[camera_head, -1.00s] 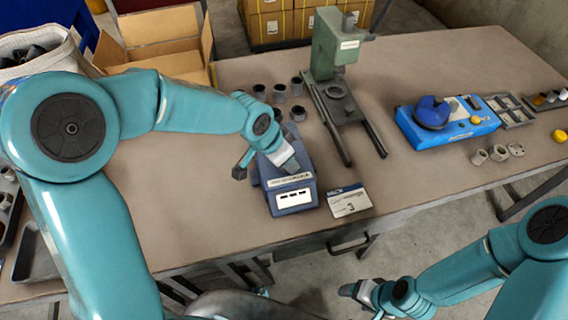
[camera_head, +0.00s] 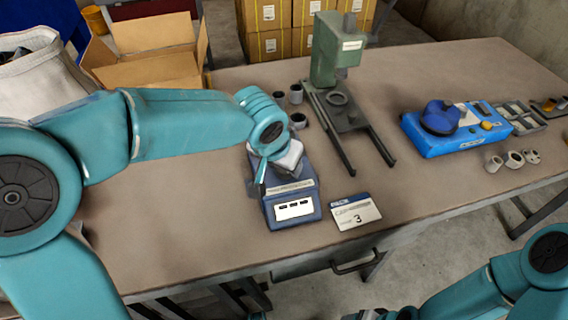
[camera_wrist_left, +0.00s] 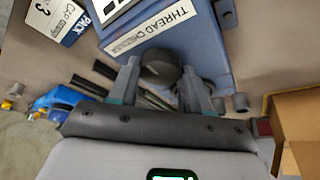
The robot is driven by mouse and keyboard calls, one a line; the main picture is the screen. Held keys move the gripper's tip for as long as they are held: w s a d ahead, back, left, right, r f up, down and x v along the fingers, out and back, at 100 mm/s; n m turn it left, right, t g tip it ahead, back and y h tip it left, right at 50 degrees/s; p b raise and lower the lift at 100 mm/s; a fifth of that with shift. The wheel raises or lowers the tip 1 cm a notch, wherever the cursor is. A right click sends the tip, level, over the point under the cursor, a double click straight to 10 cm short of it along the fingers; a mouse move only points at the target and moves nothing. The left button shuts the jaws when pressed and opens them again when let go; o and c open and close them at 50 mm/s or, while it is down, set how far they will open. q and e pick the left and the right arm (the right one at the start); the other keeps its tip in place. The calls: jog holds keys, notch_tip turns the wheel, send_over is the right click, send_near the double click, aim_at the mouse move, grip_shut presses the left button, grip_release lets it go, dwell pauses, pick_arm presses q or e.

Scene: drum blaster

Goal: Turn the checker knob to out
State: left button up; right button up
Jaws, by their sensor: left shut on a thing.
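The thread checker is a blue box with a white label (camera_head: 296,209) at the table's front, left of the middle. Its dark round knob (camera_wrist_left: 160,66) shows in the left wrist view beside the "THREAD CHECKER" label. My left gripper (camera_wrist_left: 159,80) has a finger on each side of this knob and is shut on it. In the head view my left wrist hides the knob and most of the fingers. The knob's markings cannot be read. Only a sliver of my right gripper (camera_head: 362,316) shows at the bottom edge, and its fingers cannot be made out.
A white card marked 3 (camera_head: 356,214) lies right of the checker. A green press (camera_head: 325,60) stands behind it, with dark cups (camera_head: 296,94) to its left. A blue device (camera_head: 455,128) is at the right. An open carton (camera_head: 150,60) stands at the back left.

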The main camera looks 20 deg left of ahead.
pick_arm(q)
jog(key=shift+s+f, duration=0.1)
jog(key=shift+f, duration=0.1)
jog(key=o, duration=1)
jog(key=shift+o, duration=0.2)
jog(key=shift+r, duration=0.1)
jog(key=shift+r, duration=0.25)
jog(key=p+v, duration=0.2)
jog(key=v, duration=1.3)
jog(key=shift+r+p, duration=0.35)
jog(key=shift+r, duration=0.05)
jog(key=shift+s, duration=0.1)
